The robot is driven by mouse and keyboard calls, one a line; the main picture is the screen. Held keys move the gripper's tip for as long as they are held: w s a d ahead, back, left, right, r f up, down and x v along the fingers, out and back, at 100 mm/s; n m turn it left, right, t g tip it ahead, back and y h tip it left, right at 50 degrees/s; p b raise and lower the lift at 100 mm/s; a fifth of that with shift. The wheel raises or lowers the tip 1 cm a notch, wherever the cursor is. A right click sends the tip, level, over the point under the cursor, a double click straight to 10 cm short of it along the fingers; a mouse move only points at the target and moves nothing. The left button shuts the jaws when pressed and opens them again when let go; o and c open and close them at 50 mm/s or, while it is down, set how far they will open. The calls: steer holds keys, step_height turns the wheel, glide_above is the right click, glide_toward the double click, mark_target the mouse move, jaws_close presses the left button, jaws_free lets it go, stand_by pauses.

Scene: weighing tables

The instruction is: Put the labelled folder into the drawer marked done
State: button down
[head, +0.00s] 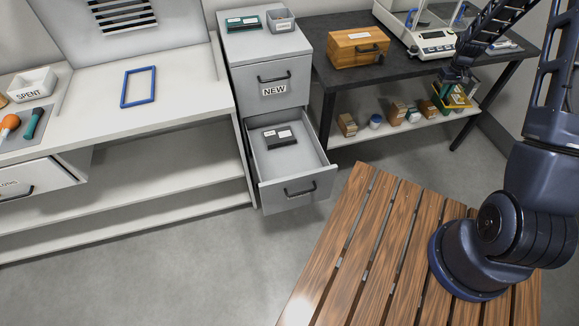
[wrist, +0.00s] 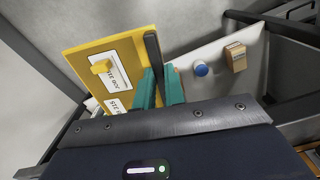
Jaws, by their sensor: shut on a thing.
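My gripper (wrist: 160,88) is shut on a yellow folder (wrist: 92,62) with a dark spine and white printed labels. In the head view the folder (head: 459,98) is in my gripper (head: 447,90), beside the black table at the right, near its lower shelf. A grey cabinet (head: 235,75) stands at the centre. Its upper drawer (head: 272,80) is shut and marked NEW. Its lower drawer (head: 262,190) is pulled open, with dark labelled items (head: 280,137) inside. I see no DONE marking on either drawer.
The black table (head: 350,20) bears a wooden box (head: 357,47) and a balance (head: 436,38). Its shelf (head: 405,127) holds several small boxes. A slatted wooden surface (head: 350,250) lies in front. A white bench (head: 180,90) is at left. Floor is clear before the open drawer.

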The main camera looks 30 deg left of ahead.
steer(key=s+a+f+n, duration=0.4)
steer(key=s+a, duration=0.1)
steer(key=a, duration=0.3)
steer(key=s+a+f+n, duration=0.35)
steer(key=s+a, duration=0.25)
steer(key=a, duration=0.3)
steer(key=n, duration=1.8)
glide_above(301, 171)
step_height(301, 171, down, 20)
steer(key=shift+r, duration=0.15)
steer(key=c, duration=1.5)
jaws_free()
step_height(301, 171, up, 12)
steer(key=shift+r, duration=0.1)
